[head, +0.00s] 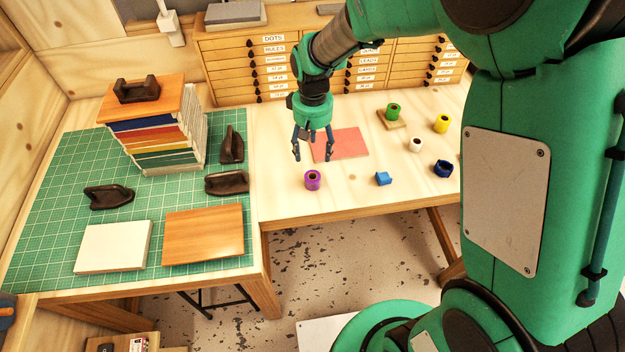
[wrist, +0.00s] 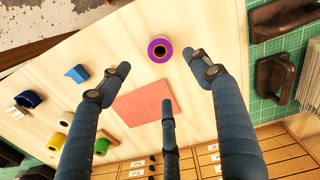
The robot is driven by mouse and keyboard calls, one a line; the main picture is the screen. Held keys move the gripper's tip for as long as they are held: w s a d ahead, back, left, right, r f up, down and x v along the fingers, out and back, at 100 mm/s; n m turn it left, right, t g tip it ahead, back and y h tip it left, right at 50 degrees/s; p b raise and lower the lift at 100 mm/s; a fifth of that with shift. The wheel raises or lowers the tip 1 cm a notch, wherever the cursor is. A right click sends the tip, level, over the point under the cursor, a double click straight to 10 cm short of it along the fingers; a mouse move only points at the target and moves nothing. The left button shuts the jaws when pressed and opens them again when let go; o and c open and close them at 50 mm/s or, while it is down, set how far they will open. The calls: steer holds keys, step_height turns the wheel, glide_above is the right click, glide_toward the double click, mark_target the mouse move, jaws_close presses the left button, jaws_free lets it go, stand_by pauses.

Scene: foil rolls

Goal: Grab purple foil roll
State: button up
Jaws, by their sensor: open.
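The purple foil roll (head: 313,180) stands upright on the pale wooden table near its front edge. In the wrist view the purple foil roll (wrist: 159,50) shows from above, with its dark core hole visible, beyond the fingertips. My gripper (head: 313,150) is open and empty, pointing down above the table, behind the roll in the head view. In the wrist view my gripper (wrist: 160,75) has its blue fingers spread wide, with the roll between and past their tips. No finger touches the roll.
A pink sheet (head: 345,145) lies behind the roll. A green cutting mat (head: 60,190) with dark holders lies left.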

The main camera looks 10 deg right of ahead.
steer(key=shift+f, duration=0.1)
glide_above(313, 176)
steer(key=shift+w+f+b, duration=0.15)
steer(key=shift+f+b, duration=0.3)
steer(key=shift+f, duration=3.75)
steer(key=shift+f, duration=0.1)
steer(key=shift+f+b, duration=0.3)
steer(key=shift+f, duration=2.25)
steer(key=shift+c, duration=0.5)
steer(key=c, duration=1.2)
